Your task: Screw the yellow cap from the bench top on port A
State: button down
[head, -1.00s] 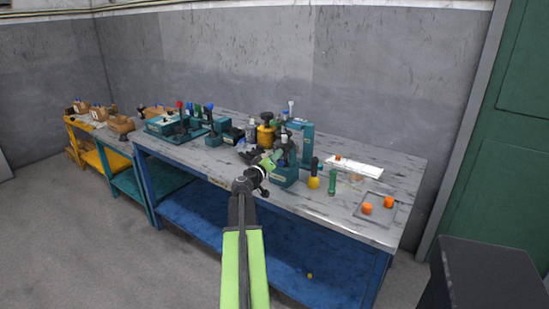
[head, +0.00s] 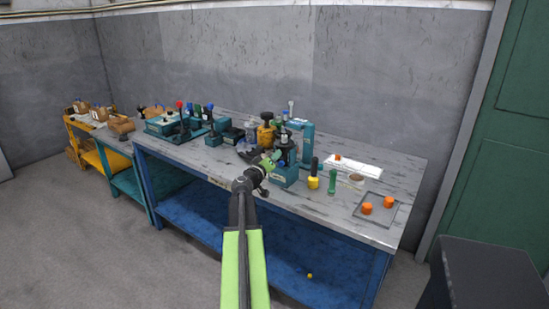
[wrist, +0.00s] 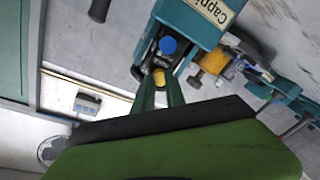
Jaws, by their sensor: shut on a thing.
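My gripper (head: 272,160) is at the teal stand (head: 285,177) on the blue bench. In the wrist view its green fingers (wrist: 159,90) are shut on a small yellow cap (wrist: 158,78). A round blue part (wrist: 168,46) lies just beyond the cap, inside the teal stand labelled "Cappi…" (wrist: 212,12). The cap is near the dark body in the stand; I cannot tell whether it touches a port. Port A's marking cannot be made out, and my gripper partly hides that area in the head view.
A black-and-yellow tool (head: 314,175) and a green-handled tool (head: 332,180) stand right of the stand. A tray (head: 385,200) holds orange caps. A small yellow piece (head: 309,276) lies on the lower shelf.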

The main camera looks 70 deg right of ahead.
jog(key=m, duration=0.5)
jog(key=shift+m, duration=0.4)
jog(key=m, duration=0.4)
jog(key=shift+d+m, duration=0.1)
jog(key=shift+m, duration=0.2)
jog(key=c, duration=1.5)
grip_release()
